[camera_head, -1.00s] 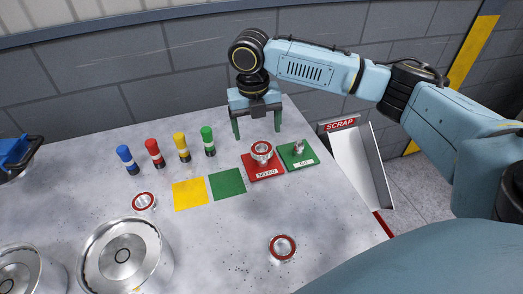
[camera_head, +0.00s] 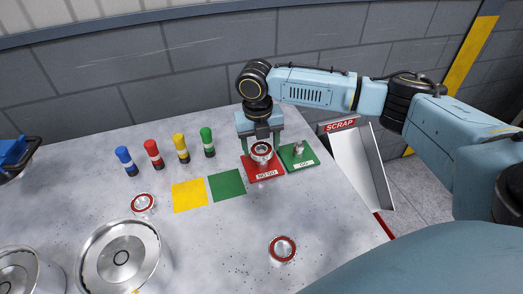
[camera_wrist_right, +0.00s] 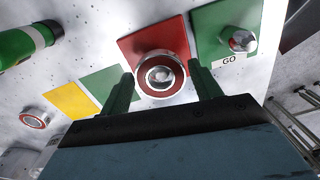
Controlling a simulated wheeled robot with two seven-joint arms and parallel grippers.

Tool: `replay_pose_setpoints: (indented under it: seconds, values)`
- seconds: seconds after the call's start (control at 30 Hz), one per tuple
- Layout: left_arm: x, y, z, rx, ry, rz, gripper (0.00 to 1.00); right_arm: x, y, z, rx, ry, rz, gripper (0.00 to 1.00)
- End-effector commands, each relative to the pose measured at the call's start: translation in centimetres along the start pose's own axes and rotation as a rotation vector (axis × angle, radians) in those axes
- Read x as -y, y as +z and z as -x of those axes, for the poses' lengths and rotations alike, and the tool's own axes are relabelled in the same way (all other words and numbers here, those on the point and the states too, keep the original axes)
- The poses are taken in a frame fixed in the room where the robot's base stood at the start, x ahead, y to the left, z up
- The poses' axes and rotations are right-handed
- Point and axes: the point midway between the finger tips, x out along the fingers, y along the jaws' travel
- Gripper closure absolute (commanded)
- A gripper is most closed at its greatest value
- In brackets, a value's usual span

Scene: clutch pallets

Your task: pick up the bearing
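A silver bearing with a red ring (camera_head: 261,150) sits on the red NO GO plate (camera_head: 264,173); in the right wrist view a grey round centre shows inside the bearing (camera_wrist_right: 161,92). My right gripper (camera_head: 260,146) is open just behind and above it. In the right wrist view its two green fingers (camera_wrist_right: 162,88) lie left and right of the bearing, with visible gaps. Two more red-ringed bearings lie on the table, one at the left (camera_head: 143,203) and one near the front (camera_head: 282,249). My left gripper is not in view.
The green GO plate (camera_head: 298,163) with a metal plug stands close right of the red plate. The SCRAP chute (camera_head: 362,165) is at the table's right edge. Yellow (camera_head: 189,195) and green (camera_head: 227,185) squares, several coloured cylinders and metal drums (camera_head: 120,258) are left.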

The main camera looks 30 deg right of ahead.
Motion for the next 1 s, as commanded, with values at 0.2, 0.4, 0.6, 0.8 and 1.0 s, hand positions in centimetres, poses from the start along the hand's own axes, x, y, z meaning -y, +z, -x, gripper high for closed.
replay_pose_setpoints:
  seconds: [0.2, 0.4, 0.6, 0.8, 1.0]
  values:
    - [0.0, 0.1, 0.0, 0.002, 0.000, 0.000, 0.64, 0.0, 0.0, 0.0, 0.000, 0.000, 0.000, 0.66]
    - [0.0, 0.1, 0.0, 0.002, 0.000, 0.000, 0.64, 0.0, 0.0, 0.1, 0.001, 0.001, 0.000, 0.79]
    - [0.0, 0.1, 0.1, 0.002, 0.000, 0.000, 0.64, 0.0, 0.1, 1.1, 0.002, 0.002, 0.000, 0.79]
    - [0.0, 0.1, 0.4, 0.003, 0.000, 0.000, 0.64, 0.3, 0.1, 5.0, 0.005, 0.003, -0.001, 0.79]
    - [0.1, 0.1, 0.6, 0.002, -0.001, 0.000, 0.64, 0.4, 0.1, 8.6, 0.003, 0.003, -0.002, 0.79]
